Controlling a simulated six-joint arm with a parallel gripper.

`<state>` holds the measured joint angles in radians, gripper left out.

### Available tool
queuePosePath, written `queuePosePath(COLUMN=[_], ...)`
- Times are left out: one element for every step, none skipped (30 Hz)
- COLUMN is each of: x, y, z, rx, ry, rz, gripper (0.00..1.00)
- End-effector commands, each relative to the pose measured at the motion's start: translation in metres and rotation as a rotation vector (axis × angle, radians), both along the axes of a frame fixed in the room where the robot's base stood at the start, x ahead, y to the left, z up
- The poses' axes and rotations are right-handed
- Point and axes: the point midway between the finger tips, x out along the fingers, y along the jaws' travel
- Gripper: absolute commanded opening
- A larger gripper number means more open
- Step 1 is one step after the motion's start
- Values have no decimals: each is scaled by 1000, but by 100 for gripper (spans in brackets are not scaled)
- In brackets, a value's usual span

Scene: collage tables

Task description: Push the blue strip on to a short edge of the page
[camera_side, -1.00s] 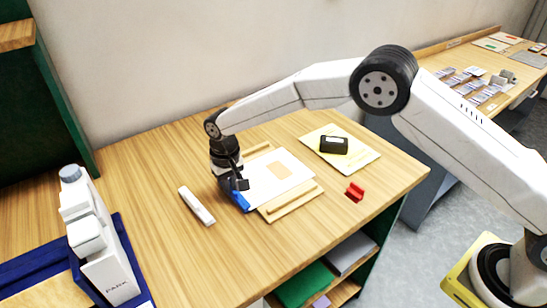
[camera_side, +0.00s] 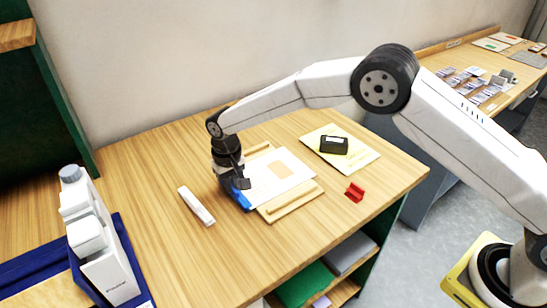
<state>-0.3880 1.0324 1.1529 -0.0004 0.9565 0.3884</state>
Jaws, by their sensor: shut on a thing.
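The white page (camera_side: 268,187) lies on a wooden board (camera_side: 295,204) and bears a tan rectangle. The blue strip (camera_side: 241,199) is at the page's left short edge, in line with it. My gripper (camera_side: 238,186) is shut on the strip at that edge. The gripper hides part of the strip and the page's left end, so I cannot tell how far the strip is seated on the edge.
A white bar (camera_side: 196,206) lies left of the board. A red clip (camera_side: 355,193) lies to its right. A black block (camera_side: 333,145) sits on a yellow sheet (camera_side: 358,160) behind. A white bottle-like device (camera_side: 100,245) stands front left. The table front is clear.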

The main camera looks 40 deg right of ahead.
Motion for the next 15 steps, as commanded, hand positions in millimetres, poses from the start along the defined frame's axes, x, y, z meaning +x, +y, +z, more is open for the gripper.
queuePosePath(x=[0,0,0,0,0,0,0,0,0,0,0,0,0,0,0], y=[0,0,0,0,0,0,0,0,0,0,0,0,0,0,0], z=[0,0,0,0,0,0,0,0,0,0,0,0,0,0,0], rx=[0,0,0,0,0,0,0,0,0,0,0,0,0,0,0], ry=[0,0,0,0,0,0,0,0,0,0,0,0,0,0,0], rz=[0,0,0,0,0,0,0,0,0,0,0,0,0,0,0], gripper=[0,0,0,0,0,0,0,0,0,0,0,0,14,23,36])
